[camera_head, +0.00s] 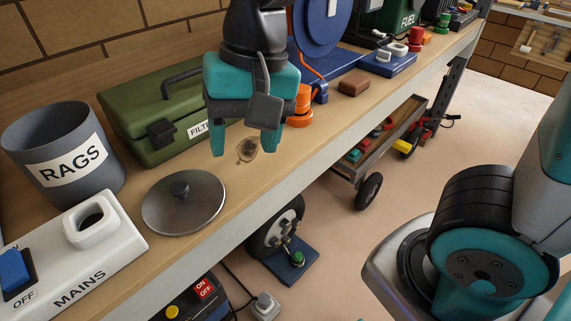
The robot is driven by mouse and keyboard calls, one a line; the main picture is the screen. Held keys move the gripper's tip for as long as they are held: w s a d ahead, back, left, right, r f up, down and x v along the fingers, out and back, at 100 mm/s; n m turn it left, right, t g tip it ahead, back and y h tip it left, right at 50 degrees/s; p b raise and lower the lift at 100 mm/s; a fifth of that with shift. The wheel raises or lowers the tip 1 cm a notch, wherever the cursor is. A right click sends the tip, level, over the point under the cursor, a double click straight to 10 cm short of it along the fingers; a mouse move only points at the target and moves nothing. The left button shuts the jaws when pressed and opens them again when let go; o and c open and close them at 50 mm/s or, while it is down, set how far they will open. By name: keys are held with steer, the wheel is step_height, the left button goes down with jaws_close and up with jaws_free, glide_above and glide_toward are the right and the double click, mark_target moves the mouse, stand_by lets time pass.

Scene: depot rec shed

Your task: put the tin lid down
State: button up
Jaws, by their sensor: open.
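My gripper (245,147), teal and black, is above the bench to the upper right of the lid. Its fingers point down, spread apart with nothing between them. It is clear of the lid. A small dark mark (247,150) shows on the bench behind the fingers.
A grey RAGS bin (62,125) and a white MAINS switch box (112,243) stand left of the lid. A green toolbox (150,97) is behind it. Orange (300,114) and brown (354,82) items lie to the right. A cart (378,150) is on the floor below.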

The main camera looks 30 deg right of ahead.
steer(key=s+d+f+n+y, duration=0.1)
steer(key=s+d+n, duration=0.1)
steer(key=s+n, duration=0.4)
steer(key=shift+s+f+n+y, duration=0.15)
steer(key=shift+s+n+y, duration=0.2)
steer(key=shift+n, duration=1.25)
